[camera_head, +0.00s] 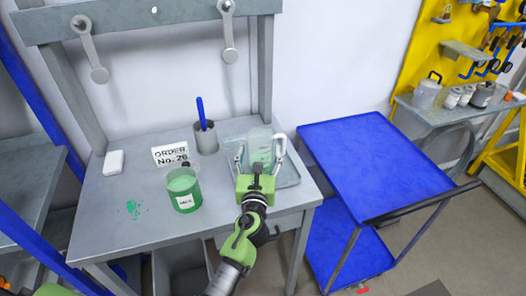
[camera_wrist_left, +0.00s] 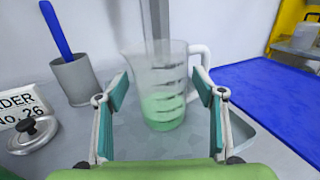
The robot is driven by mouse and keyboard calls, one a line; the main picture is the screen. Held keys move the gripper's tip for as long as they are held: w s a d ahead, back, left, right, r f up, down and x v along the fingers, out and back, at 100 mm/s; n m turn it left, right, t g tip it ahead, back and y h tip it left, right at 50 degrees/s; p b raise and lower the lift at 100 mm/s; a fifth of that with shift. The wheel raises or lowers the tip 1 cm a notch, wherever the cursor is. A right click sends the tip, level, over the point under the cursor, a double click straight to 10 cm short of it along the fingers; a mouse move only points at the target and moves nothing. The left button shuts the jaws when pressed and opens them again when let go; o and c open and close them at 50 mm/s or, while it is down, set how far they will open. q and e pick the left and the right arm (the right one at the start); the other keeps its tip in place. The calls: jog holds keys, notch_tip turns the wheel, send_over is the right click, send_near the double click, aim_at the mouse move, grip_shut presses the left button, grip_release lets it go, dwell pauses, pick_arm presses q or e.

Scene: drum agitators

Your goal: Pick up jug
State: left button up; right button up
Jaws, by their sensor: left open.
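The jug (camera_head: 259,143) is a clear measuring jug with some pale green liquid at the bottom. It stands upright on a grey metal tray (camera_head: 289,179) at the right of the grey workbench. In the left wrist view the jug (camera_wrist_left: 160,72) is upright, its handle on the right side. My left gripper (camera_head: 261,153) is open, its fingers on either side of the jug. In the wrist view the fingers of the left gripper (camera_wrist_left: 162,92) flank the jug, with no clear contact visible. My right gripper is not in view.
A green paint container (camera_head: 183,188) and an order sign (camera_head: 170,154) stand left of the tray. A metal cup (camera_head: 206,140) with a blue stick stands behind. A blue cart (camera_head: 365,160) is right of the bench. The bench's left front is mostly clear.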

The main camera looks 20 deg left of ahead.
aim_at(261, 138)
pick_arm(q)
jog(key=x, duration=0.3)
jog(key=shift+w+f, duration=0.15)
jog(key=shift+w, duration=0.15)
jog(key=shift+s, duration=0.1)
jog(key=c, duration=1)
jog(key=shift+c, duration=0.2)
